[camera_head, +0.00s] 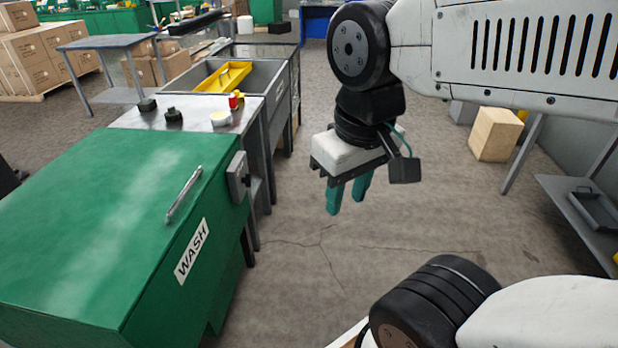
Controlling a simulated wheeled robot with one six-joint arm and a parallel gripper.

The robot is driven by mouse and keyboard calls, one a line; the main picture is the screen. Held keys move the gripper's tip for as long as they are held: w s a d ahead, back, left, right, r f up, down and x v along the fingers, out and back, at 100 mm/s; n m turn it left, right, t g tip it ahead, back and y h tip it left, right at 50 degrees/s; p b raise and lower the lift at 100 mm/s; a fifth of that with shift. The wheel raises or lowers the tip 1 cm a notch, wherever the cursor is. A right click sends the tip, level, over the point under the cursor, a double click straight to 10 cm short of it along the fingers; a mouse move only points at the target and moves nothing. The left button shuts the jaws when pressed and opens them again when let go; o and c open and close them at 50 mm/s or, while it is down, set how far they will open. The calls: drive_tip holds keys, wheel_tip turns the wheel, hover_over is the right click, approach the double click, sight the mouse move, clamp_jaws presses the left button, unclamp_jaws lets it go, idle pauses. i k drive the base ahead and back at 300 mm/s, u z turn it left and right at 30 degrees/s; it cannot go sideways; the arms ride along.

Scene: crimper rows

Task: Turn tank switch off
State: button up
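The green wash tank (90,230) stands at the left with its lid closed, a metal handle (184,195) on the lid and a white WASH label (192,252) on its front. A small grey switch box (238,177) sits on the tank's side near the far right corner. The position of its switch is too small to tell. My gripper (346,205) hangs fingers down over the floor, to the right of the switch box and apart from it. Its two teal fingers are apart with nothing between them.
A metal table (150,118) beyond the tank holds small black parts, a red bottle (233,101) and a white round container (221,118). Behind it is a grey basin with a yellow tray (222,77). The floor (290,230) right of the tank is clear. A wooden box (495,134) and grey shelf (590,212) stand at right.

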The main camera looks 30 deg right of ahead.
sight(247, 180)
drive_tip(key=z, duration=0.7)
drive_tip(key=i, duration=0.65)
drive_tip(key=u, duration=1.1)
drive_tip(key=i, duration=0.45)
drive_tip(key=u, duration=0.45)
